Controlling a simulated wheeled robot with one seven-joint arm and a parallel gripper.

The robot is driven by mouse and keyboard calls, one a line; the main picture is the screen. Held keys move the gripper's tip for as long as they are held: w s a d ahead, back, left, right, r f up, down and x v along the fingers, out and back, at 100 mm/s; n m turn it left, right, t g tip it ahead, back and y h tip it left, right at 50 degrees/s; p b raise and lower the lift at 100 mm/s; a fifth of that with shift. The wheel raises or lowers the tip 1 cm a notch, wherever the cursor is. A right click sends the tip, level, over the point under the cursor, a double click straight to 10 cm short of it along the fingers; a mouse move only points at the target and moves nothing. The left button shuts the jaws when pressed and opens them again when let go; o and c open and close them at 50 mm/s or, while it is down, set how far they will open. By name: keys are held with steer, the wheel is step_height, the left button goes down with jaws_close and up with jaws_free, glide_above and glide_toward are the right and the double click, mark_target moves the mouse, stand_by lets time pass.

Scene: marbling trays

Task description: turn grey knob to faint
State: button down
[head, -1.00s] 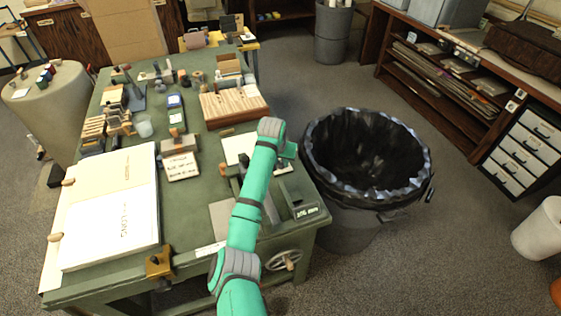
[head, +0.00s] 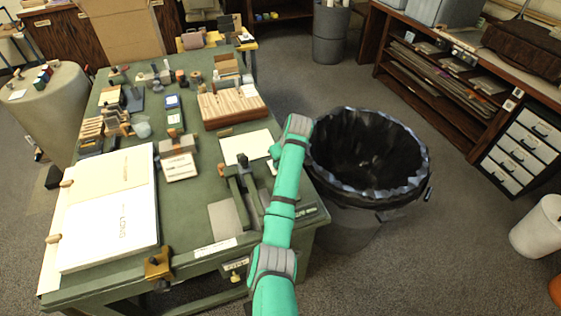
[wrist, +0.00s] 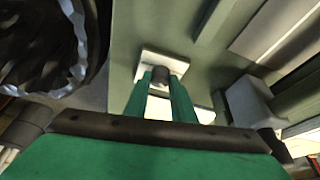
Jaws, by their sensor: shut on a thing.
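In the wrist view the grey knob (wrist: 161,73) stands on a small white plate (wrist: 149,57), between the tips of my gripper (wrist: 161,78). My gripper's two green fingers are shut on the knob's sides. Any marks for faint on the plate cannot be read. In the head view my gripper (head: 273,153) is over the right part of the green table (head: 205,205), by the right edge of a white sheet (head: 240,146). There my arm and gripper hide the knob.
A black-lined bin (head: 365,160) stands close to the table's right side. A dark green press-like fixture (head: 243,195) stands left of my arm. A wooden slatted box (head: 232,106) is behind the sheet. A thick white book (head: 112,210) lies at the left.

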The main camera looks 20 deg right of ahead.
steer(key=shift+r+n, duration=0.1)
steer(key=shift+n, duration=0.4)
steer(key=c, duration=1.5)
jaws_free()
steer(key=v, duration=1)
steer(key=shift+s+d+r, duration=0.15)
steer(key=shift+d+r, duration=0.05)
steer(key=shift+r, duration=0.1)
